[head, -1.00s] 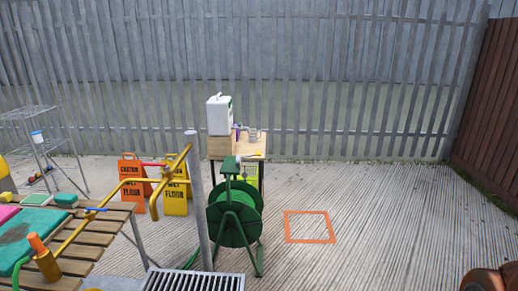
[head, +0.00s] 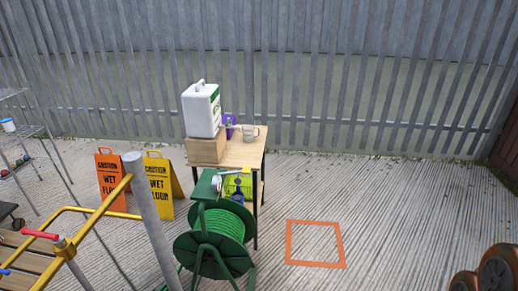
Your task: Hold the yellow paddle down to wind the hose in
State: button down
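The green hose reel (head: 214,240) stands on the concrete in the lower middle of the head view, with green hose wound on its drum. A green box-like top (head: 205,184) sits above the drum, with small grey parts at its right side. A small yellow piece (head: 232,170) shows beside those parts, just below the table edge. I cannot tell whether it is the paddle or whether it is pressed. My gripper is not in view.
A wooden table (head: 243,154) behind the reel bears a white canister (head: 201,110) and a clear jug (head: 249,132). Wet-floor signs (head: 159,183) and a yellow-railed frame (head: 104,205) with a grey post (head: 150,215) stand left. An orange square (head: 288,243) marks open floor right.

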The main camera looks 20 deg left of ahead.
aim_at(246, 170)
jog(key=i, duration=1.25)
jog(key=u, duration=3.3)
